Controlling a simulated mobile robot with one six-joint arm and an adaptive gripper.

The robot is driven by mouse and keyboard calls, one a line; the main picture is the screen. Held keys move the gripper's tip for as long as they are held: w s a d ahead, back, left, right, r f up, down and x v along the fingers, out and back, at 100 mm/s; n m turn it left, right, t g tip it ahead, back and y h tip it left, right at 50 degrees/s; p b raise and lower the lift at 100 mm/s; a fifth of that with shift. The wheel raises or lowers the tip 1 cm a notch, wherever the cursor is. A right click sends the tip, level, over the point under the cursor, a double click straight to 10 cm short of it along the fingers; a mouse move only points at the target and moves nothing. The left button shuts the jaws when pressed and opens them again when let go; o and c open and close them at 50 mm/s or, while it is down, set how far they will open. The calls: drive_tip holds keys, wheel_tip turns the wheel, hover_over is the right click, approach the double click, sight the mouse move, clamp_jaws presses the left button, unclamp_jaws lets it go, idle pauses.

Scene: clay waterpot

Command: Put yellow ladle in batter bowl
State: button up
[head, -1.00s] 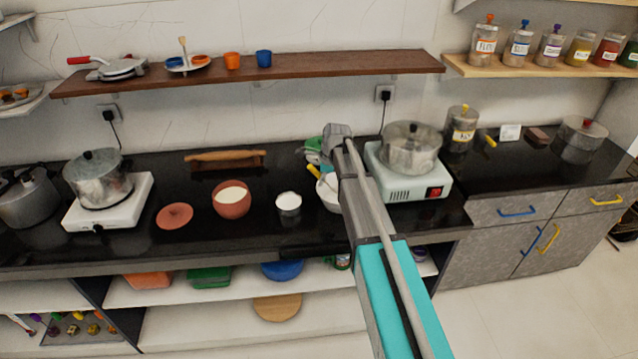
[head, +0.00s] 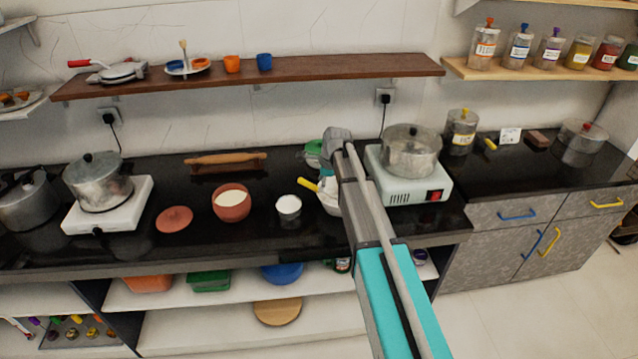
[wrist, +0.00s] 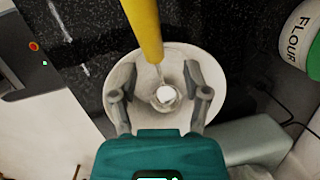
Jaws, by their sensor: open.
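The yellow ladle (wrist: 143,30) lies with its metal scoop inside the white batter bowl (wrist: 118,100) in the wrist view. Its yellow handle sticks out over the rim. In the head view the handle (head: 308,184) points up-left from the bowl (head: 326,207), which is partly hidden by my arm. My gripper (wrist: 158,78) is open above the bowl, its two fingers on either side of the ladle's scoop and apart from it. The fingers are hidden in the head view.
A flour jar with a green lid (wrist: 303,40) stands close to the bowl. A stove with a pot (head: 411,150) is to the right. A small white-filled cup (head: 288,206) and a clay pot (head: 231,203) stand left on the black counter.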

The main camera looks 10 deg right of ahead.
drive_tip(key=shift+r, duration=0.1)
drive_tip(key=p+v, duration=1.2)
idle(0.6)
drive_tip(key=shift+a, duration=0.1)
idle(0.5)
drive_tip(key=s+d+n+g+h, duration=0.1)
drive_tip(key=s+d+n+h, duration=0.1)
drive_tip(key=s+n, duration=1.7)
drive_tip(key=s, duration=0.8)
drive_tip(key=shift+s+f+n+g+h, duration=0.25)
drive_tip(key=shift+s+n+g+h, duration=0.05)
drive_tip(key=shift+s, duration=0.1)
